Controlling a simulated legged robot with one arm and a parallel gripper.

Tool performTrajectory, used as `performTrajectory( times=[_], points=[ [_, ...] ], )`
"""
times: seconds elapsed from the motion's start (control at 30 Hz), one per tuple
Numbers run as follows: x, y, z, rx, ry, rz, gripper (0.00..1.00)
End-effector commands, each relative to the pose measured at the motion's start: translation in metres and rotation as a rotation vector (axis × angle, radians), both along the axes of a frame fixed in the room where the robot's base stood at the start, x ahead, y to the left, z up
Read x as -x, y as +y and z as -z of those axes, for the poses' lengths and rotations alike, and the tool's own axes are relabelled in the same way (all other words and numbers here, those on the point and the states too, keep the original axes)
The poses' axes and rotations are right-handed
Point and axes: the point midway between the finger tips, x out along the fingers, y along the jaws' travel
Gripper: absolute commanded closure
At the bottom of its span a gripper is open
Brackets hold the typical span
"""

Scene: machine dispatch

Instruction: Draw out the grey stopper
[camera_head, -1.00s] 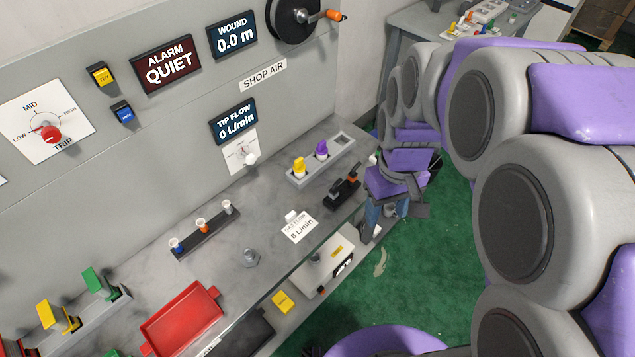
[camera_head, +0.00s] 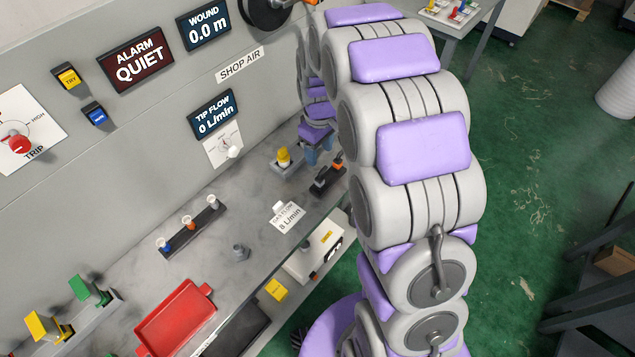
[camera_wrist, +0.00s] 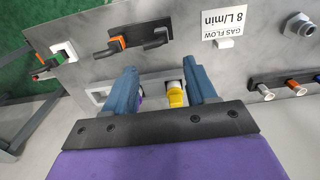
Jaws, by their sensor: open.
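A grey hex-shaped fitting with a round top (camera_head: 240,252) stands on the bench in the head view, right of the red tray. It also shows at the upper right of the wrist view (camera_wrist: 299,27). It is the likeliest grey stopper, but I cannot tell a separate plug in it. My gripper (camera_wrist: 160,68) is open and empty, well away from it, over the rack at the bench's far end. A yellow plug (camera_wrist: 177,95) shows between the fingers. A purple plug (camera_wrist: 140,103) is mostly hidden behind a finger. In the head view my gripper (camera_head: 318,152) is partly hidden by my arm.
The plug rack (camera_head: 285,170), a dark holder (camera_head: 328,180), the gas flow sign (camera_head: 287,217) and a holder with small coloured-banded pieces (camera_head: 192,227) stand on the bench. A red tray (camera_head: 176,318) lies nearer. The panel wall rises behind. Bare bench surrounds the fitting.

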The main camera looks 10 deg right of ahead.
Motion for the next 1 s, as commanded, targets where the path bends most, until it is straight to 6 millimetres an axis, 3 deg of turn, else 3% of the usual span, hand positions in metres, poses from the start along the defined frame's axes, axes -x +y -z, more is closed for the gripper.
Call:
performTrajectory(
  times=[0.3,0.67,1.0],
  points=[
    [0.001,0.0,0.061,0.0,0.001,0.001,0.44],
    [0.002,0.0,0.083,0.0,-0.002,0.001,0.44],
    [0.007,0.001,0.127,-0.001,0.002,0.003,0.44]
  ],
)
